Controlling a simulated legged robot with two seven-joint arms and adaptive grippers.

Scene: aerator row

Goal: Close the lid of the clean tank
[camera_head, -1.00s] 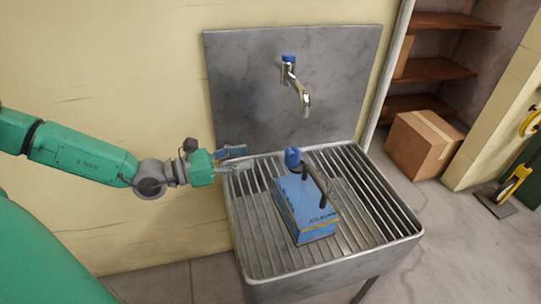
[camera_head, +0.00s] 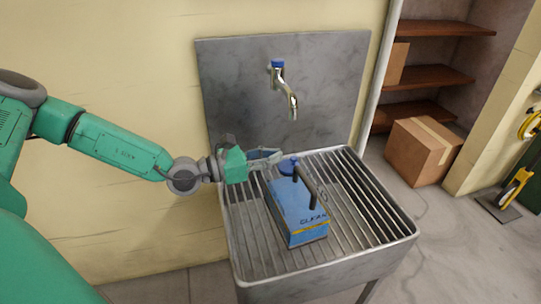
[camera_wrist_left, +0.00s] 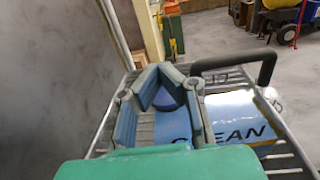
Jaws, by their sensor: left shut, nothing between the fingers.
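The clean tank (camera_head: 298,212) is a blue box with a dark handle and "CLEAN" lettering. It sits on the slatted rack of the sink; its label also shows in the wrist view (camera_wrist_left: 238,118). Its round blue lid (camera_head: 288,166) is at the tank's far left end and looks low and nearly flat in the head view. Whether it is fully seated I cannot tell. My left gripper (camera_head: 277,156) is shut and empty, its fingertips right beside the lid. In the wrist view the fingers (camera_wrist_left: 160,70) partly hide the lid (camera_wrist_left: 164,98). My right gripper is not in view.
The metal sink (camera_head: 330,265) has a slatted top and a tall back panel (camera_head: 235,90). A tap (camera_head: 290,98) hangs above the tank. A cardboard box (camera_head: 420,150) stands on the floor to the right, near wooden shelves (camera_head: 440,77).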

